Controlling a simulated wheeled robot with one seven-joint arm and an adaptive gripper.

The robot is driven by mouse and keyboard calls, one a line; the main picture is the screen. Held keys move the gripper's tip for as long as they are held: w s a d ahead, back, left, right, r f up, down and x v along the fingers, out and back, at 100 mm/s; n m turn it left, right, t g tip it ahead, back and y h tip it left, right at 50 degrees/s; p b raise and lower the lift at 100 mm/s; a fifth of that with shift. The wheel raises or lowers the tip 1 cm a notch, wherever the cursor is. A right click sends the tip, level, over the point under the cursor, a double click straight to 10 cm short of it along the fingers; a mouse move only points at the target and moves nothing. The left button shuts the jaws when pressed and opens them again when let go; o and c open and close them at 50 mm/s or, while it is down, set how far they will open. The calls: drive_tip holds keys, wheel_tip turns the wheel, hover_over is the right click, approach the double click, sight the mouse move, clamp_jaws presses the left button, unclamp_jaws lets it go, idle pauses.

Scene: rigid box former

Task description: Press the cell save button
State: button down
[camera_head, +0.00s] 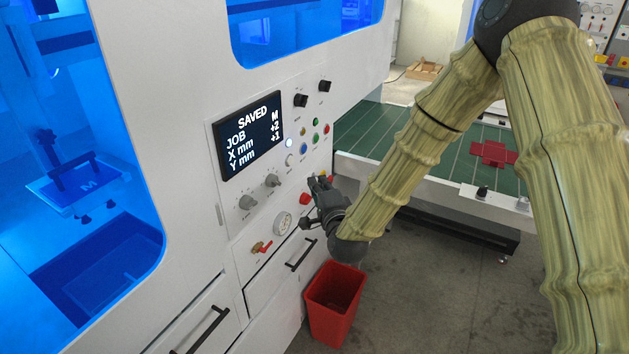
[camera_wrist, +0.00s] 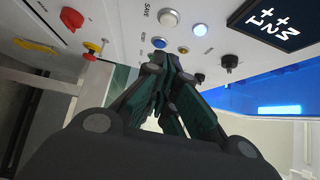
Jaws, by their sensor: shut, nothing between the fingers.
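The white save button (camera_wrist: 168,17) with the label SAVE beside it is at the top of the wrist view. In the head view a white button (camera_head: 290,160) sits on the panel below a glowing white lamp (camera_head: 289,142), right of the display. The display (camera_head: 250,134) reads SAVED, JOB M, X mm +2, Y mm +1. My gripper (camera_head: 319,181) is shut and empty, to the right of and below the white button in the head view. In the wrist view my gripper's fingertips (camera_wrist: 167,58) appear below the blue button, apart from the save button.
A blue button (camera_wrist: 159,42) and a yellow one (camera_wrist: 183,50) are close to the save button. A red knob (camera_head: 305,199), grey knobs (camera_head: 272,181) and a gauge (camera_head: 282,223) surround my gripper. A red bin (camera_head: 334,298) stands below.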

drive_tip(key=shift+v, duration=0.85)
drive_tip(key=s+d+f+n+g, duration=0.25)
drive_tip(key=s+f, duration=0.35)
drive_tip(key=f, duration=0.3)
drive_tip(key=s+d+f+n+g+h, duration=0.1)
drive_tip(key=s+d+f+n+g, duration=0.15)
drive_tip(key=s+f, duration=0.5)
drive_tip(key=s+d+f+n+g, duration=0.25)
drive_tip(key=s+f+g, duration=0.2)
drive_tip(key=f, duration=0.65)
drive_tip(key=s+d+f+n+g+h, duration=0.1)
drive_tip(key=s+d+f+n+g, duration=0.1)
drive_tip(key=s, duration=0.8)
drive_tip(key=s+d+f+n+g+h, duration=0.1)
drive_tip(key=s+d+f+n+g, duration=0.2)
drive_tip(key=s+f, duration=0.3)
drive_tip(key=s+d+f+n+g, duration=0.2)
drive_tip(key=s+d+f+g, duration=0.1)
drive_tip(key=s, duration=1.1)
drive_tip(key=shift+d+f+n+h, duration=0.4)
drive_tip(key=shift+d+f, duration=0.1)
drive_tip(key=shift+d, duration=0.15)
